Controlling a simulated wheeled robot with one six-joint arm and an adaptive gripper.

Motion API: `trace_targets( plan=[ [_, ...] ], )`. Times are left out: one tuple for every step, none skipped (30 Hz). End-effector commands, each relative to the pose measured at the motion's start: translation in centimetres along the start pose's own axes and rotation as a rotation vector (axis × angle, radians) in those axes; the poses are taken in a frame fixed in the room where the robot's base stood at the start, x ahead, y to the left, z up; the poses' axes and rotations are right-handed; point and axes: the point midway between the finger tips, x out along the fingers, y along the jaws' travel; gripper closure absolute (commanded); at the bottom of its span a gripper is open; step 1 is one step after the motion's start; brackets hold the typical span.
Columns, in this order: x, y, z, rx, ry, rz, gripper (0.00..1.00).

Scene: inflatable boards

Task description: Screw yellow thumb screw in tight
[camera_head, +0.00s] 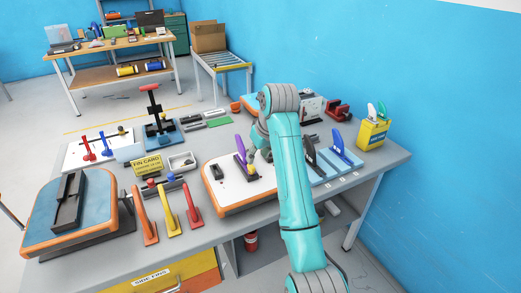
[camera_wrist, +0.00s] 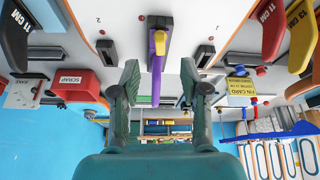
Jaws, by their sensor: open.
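A purple fin (camera_head: 241,146) stands upright on the white board (camera_head: 222,195). In the wrist view the fin (camera_wrist: 164,24) rises from a dark fin box (camera_wrist: 153,21). A small yellow part (camera_wrist: 160,43), which looks like the yellow thumb screw, shows against the fin; I cannot tell how far in it sits. My gripper (camera_wrist: 158,68) is open, one finger on either side of the fin and yellow part, with gaps on both sides. In the head view my gripper (camera_head: 257,158) is just right of the fin and partly hides the board.
Orange, yellow and red fins (camera_head: 170,212) stand at the table's front. A blue rack of dark and blue fins (camera_head: 335,162) is close on the right. A yellow FIN CARD sign (camera_head: 147,165) is left of the board. Smaller dark fin boxes (camera_wrist: 106,50) flank the purple fin.

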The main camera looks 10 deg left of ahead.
Motion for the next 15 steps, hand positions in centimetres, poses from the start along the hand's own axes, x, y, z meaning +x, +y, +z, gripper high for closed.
trace_targets(
  plan=[
    [0.9,-0.1,0.1,0.000,-0.003,-0.001,0.55],
    [1.4,-0.1,0.1,0.000,-0.002,-0.001,0.55],
    [2.1,0.0,0.1,0.000,-0.003,-0.001,0.55],
    [2.6,0.0,0.1,0.000,-0.003,-0.001,0.55],
    [3.1,0.0,0.1,0.000,-0.002,-0.001,0.55],
    [3.8,0.0,0.1,0.000,-0.003,-0.001,0.55],
    [4.3,0.0,0.1,0.000,-0.003,-0.001,0.55],
    [4.8,0.0,0.1,0.000,-0.002,-0.001,0.55],
    [5.4,0.0,0.1,0.000,-0.003,-0.001,0.55],
    [5.8,0.0,0.1,0.000,-0.002,-0.001,0.55],
    [6.2,0.0,0.1,0.000,-0.002,-0.001,0.55],
    [6.7,0.0,0.1,0.000,-0.001,-0.001,0.55],
    [7.0,0.0,0.0,0.000,-0.001,-0.001,0.55],
    [7.3,0.0,0.0,0.000,-0.001,-0.001,0.55],
    [7.6,0.0,0.0,0.000,0.000,0.000,0.55]
  ],
)
